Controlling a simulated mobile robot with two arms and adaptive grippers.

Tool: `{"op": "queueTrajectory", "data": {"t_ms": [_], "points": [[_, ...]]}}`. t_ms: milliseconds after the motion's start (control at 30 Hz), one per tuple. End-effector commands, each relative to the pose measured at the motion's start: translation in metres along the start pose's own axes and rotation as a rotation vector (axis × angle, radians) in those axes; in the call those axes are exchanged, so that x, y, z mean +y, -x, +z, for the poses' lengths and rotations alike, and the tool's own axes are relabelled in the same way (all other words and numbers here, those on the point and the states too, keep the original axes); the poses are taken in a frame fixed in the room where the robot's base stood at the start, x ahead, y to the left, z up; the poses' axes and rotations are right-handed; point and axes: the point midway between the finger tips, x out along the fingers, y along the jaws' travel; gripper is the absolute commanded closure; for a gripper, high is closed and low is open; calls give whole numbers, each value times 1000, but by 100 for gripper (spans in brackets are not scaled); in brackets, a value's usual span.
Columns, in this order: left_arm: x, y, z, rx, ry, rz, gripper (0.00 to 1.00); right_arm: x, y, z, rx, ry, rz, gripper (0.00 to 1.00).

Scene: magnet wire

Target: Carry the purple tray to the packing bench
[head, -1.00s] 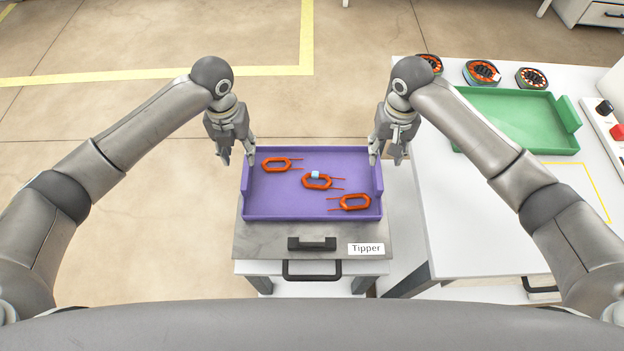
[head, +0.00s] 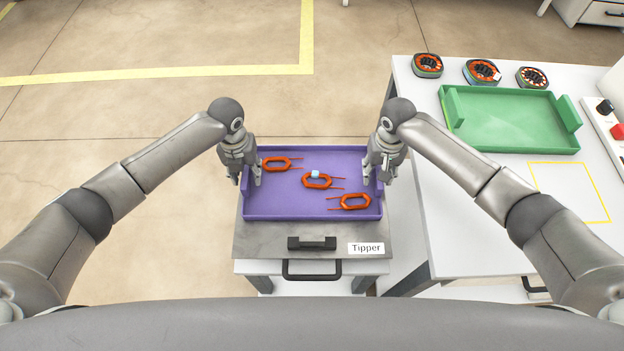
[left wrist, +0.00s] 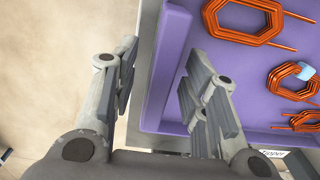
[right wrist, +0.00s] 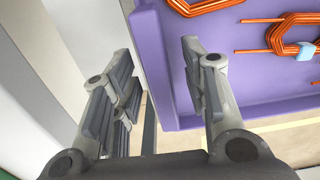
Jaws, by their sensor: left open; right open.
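The purple tray (head: 312,214) lies on the small stand labelled Tipper. It holds orange wire coils (head: 276,164), one with a pale blue block (head: 314,174) on it. My left gripper (head: 250,178) is open at the tray's left end; in the left wrist view its fingers (left wrist: 160,90) stand on either side of the raised purple end wall (left wrist: 168,70). My right gripper (head: 380,172) is open at the right end; in the right wrist view its fingers (right wrist: 160,92) straddle the other end wall (right wrist: 152,50). I see gaps between fingers and walls.
The Tipper stand (head: 270,240) has a black handle (head: 312,243) in front. To the right, a white bench (head: 450,225) carries a green tray (head: 510,120), several round wound parts (head: 482,72) and a yellow outlined area (head: 570,192). A control box (head: 606,115) sits at its right edge.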

Motion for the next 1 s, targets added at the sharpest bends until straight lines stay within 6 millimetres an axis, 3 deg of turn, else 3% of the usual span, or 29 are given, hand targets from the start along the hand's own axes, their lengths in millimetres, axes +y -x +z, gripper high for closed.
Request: {"op": "queueTrajectory", "data": {"t_ms": [67,333,1000], "points": [[0,0,0,0,0,0,64,0,0,0,0,0,0,64],[0,0,0,0,0,0,99,0,0,0,0,0,0,99],[0,8,1,-2,0,-1,100,0,8,-1,2,-1,-1,100]]}}
